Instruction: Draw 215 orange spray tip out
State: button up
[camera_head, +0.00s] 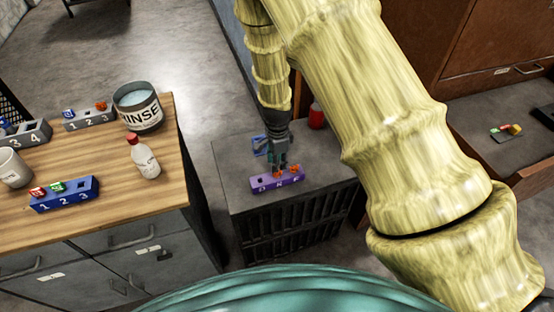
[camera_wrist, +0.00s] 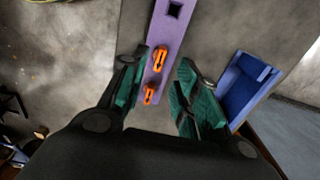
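A purple rack (camera_head: 265,188) lettered D, N, F stands on the grey cabinet top. It holds two orange spray tips (camera_head: 295,169), and its D hole is empty. In the wrist view the rack (camera_wrist: 170,30) runs up the picture, with one orange tip (camera_wrist: 159,58) and another orange tip (camera_wrist: 149,94) in it. No number can be read on either. My gripper (camera_head: 279,162) is over the rack; in the wrist view its teal-padded fingers (camera_wrist: 158,82) are apart, with the tips between them in the picture. I cannot tell the remaining height.
A blue holder (camera_wrist: 249,88) lies beside the rack. A red container (camera_head: 317,116) stands behind on the cabinet (camera_head: 232,150). The wooden bench (camera_head: 105,200) at left carries a rinse pot (camera_head: 138,110), a red-capped bottle (camera_head: 145,160) and a blue numbered rack (camera_head: 65,200).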

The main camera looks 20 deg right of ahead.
notch_tip(320, 180, down, 2)
jog(key=shift+f+b, duration=0.1)
jog(key=shift+b, duration=0.55)
jog(key=shift+f+b, duration=0.35)
jog(key=shift+f, duration=1.3)
jog(key=shift+p, duration=0.3)
jog(key=shift+c, duration=0.4)
grip_shut()
